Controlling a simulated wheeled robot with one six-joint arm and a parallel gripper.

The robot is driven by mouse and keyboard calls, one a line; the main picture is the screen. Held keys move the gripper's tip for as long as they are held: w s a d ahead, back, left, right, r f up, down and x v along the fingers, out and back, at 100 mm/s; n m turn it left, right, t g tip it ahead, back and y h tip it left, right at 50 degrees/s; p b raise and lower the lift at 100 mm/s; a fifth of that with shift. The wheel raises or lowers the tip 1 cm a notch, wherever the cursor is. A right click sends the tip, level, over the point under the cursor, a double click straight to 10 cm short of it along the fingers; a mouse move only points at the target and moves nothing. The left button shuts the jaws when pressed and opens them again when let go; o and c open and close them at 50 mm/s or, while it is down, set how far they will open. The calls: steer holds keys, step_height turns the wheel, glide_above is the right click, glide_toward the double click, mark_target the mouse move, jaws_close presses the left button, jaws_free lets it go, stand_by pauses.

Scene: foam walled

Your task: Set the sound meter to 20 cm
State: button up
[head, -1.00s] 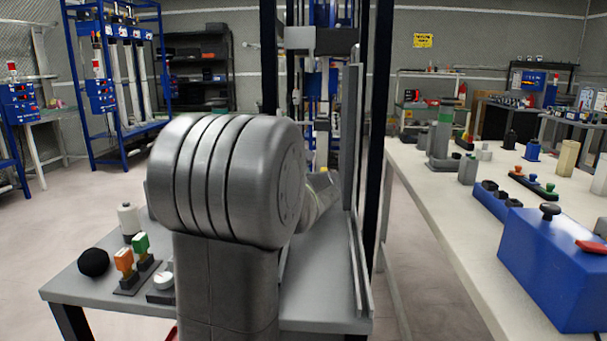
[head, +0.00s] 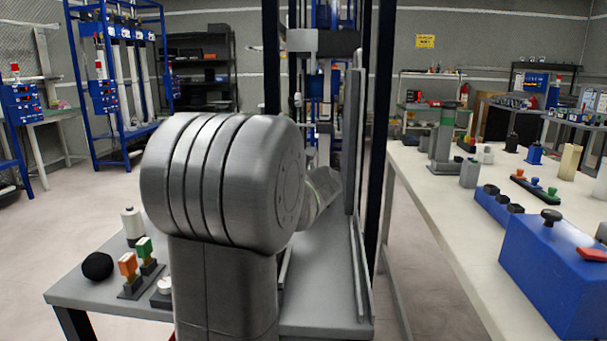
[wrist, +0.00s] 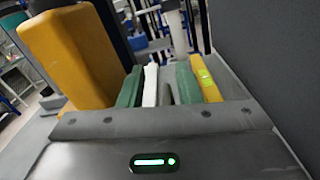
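No sound meter or centimetre scale can be made out for certain. A tall rig with dark posts (head: 375,130) stands on the grey bench in front of me, with a grey crosspiece (head: 335,40) high on it. My arm covers much of the rig. My gripper (wrist: 160,88) shows in the wrist view, with green-faced, yellow-backed fingers standing apart. A white strip (wrist: 150,86) lies against the left green face, and a narrow gap shows beside it. I see nothing clearly clamped. In the head view the fingertips are hidden or too small to tell.
On the grey bench (head: 75,290) stand a white bottle (head: 132,222), a black ball (head: 97,266) and orange and green switches (head: 138,264). A long white table (head: 430,205) at right carries a blue box (head: 560,265). A grey panel (head: 355,140) stands close right.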

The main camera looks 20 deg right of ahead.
step_height(320, 180, up, 8)
steer(key=p, duration=0.4)
steer(key=shift+p, duration=0.3)
